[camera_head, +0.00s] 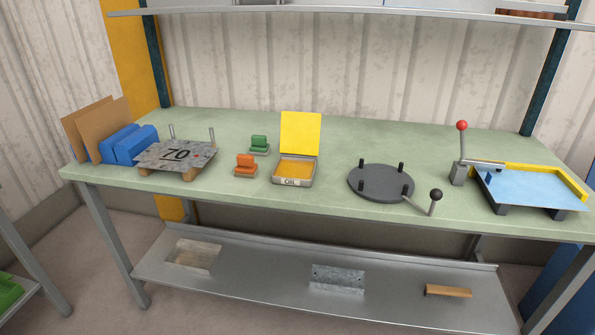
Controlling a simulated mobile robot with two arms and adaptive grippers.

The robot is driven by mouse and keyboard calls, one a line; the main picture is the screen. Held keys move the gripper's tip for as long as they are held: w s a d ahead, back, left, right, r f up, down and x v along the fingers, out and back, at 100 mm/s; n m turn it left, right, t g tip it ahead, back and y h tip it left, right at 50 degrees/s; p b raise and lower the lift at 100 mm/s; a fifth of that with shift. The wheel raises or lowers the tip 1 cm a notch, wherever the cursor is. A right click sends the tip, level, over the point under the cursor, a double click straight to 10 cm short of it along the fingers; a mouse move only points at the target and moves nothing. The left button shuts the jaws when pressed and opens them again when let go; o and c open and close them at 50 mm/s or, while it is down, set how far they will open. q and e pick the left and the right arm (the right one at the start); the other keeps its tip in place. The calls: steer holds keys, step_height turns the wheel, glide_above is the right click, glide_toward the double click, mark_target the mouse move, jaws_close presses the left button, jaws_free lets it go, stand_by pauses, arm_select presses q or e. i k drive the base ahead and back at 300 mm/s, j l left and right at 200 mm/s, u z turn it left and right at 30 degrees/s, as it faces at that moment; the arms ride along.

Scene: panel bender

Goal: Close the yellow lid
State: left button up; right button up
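The yellow lid (300,134) stands open and upright at the back edge of a small grey box (293,182) on the green workbench. Neither of my grippers shows in the head view.
On the green workbench (320,205), an orange block (245,165) and a green block (259,144) stand left of the box. A round dark plate with pegs (380,183) is to its right. A blue-topped device (525,188) stands far right. A shelf (350,12) hangs above.

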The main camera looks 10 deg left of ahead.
mark_target(300, 131)
steer(key=i+j+z, duration=0.1)
steer(key=j, duration=0.25)
steer(key=i+j+z, duration=0.1)
steer(key=j, duration=0.25)
steer(key=i+j+z, duration=0.1)
steer(key=j, duration=0.3)
steer(key=i+j, duration=0.15)
steer(key=j, duration=0.2)
steer(key=z, duration=0.05)
